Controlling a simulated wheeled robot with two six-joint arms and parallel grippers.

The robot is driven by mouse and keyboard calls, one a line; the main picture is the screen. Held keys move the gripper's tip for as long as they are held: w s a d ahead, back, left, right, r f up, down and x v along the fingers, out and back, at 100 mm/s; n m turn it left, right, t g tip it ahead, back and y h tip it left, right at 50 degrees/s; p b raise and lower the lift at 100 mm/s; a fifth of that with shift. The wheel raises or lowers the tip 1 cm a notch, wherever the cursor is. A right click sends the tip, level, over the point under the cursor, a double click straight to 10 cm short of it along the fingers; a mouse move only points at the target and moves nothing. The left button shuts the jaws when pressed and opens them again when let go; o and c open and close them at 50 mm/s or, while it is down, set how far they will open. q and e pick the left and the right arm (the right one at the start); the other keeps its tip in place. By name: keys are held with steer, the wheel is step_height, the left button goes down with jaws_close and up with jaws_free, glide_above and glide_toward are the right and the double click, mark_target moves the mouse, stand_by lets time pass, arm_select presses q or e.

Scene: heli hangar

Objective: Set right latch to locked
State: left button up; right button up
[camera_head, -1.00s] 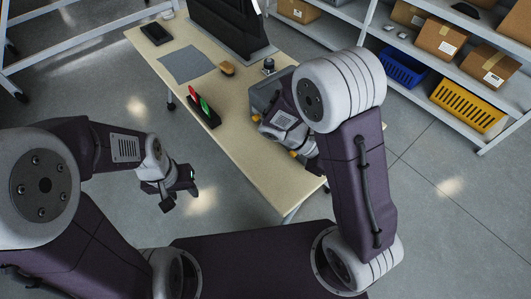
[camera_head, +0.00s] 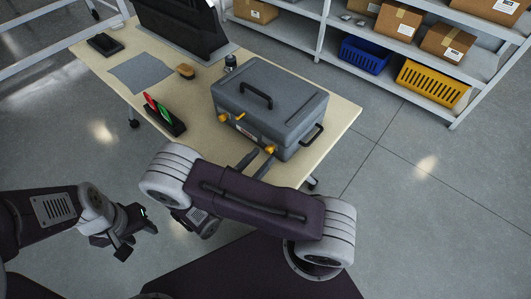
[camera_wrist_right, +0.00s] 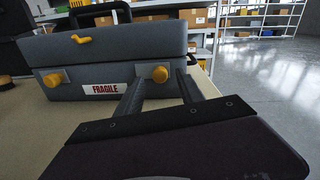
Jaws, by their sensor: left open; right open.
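A grey hard case (camera_head: 265,90) with a dark top handle stands closed on the table. Its right latch (camera_head: 270,150), a yellow knob on the front, also shows in the right wrist view (camera_wrist_right: 160,74). The left latch (camera_head: 223,118) is a matching yellow knob (camera_wrist_right: 53,79). A yellow catch (camera_wrist_right: 82,39) sits on the lid between them. My right gripper (camera_head: 262,157) is open and empty; in the wrist view its fingers (camera_wrist_right: 160,88) appear either side of the right latch. Contact cannot be told. My left gripper (camera_head: 128,234) is open and empty, away from the table.
The table (camera_head: 335,122) also carries a red and green marker holder (camera_head: 165,115), a brush (camera_head: 185,71), a grey mat (camera_head: 140,72) and a black monitor-like panel (camera_head: 185,30). A shelf (camera_head: 470,65) with boxes and baskets stands behind. The floor at right is clear.

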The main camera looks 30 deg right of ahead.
mark_target(270, 149)
steer(key=shift+x, duration=1.45)
jaws_close()
